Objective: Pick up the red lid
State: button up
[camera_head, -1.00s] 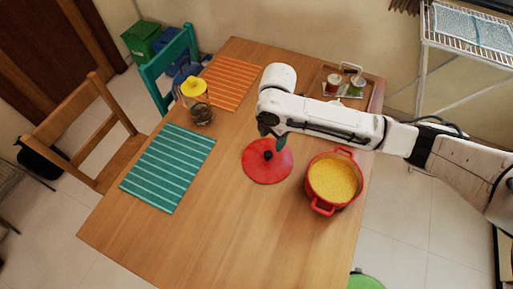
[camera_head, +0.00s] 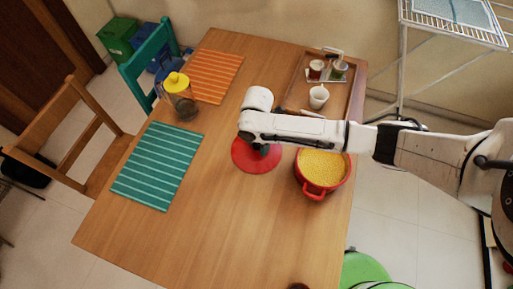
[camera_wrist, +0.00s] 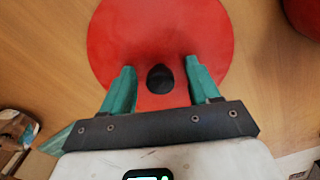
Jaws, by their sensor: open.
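The red lid (camera_head: 256,158) lies flat on the wooden table, left of the red pot (camera_head: 322,172) that holds yellow food. In the wrist view the lid (camera_wrist: 160,30) is a red disc with a black knob (camera_wrist: 160,78) at its centre. My gripper (camera_wrist: 160,72) is open, its two green fingers on either side of the knob, with gaps between finger and knob. In the head view my arm covers the upper part of the lid and hides most of the gripper. I cannot tell the exact height of the fingertips.
A teal striped mat (camera_head: 157,166) and an orange striped mat (camera_head: 213,76) lie on the left. A yellow-lidded jar (camera_head: 180,96) stands between them. A tray (camera_head: 344,100) with a white cup (camera_head: 318,97) and jars is at the back right. The table's front is mostly clear.

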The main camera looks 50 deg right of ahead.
jog(key=shift+c, duration=0.3)
grip_shut()
dwell(0.3)
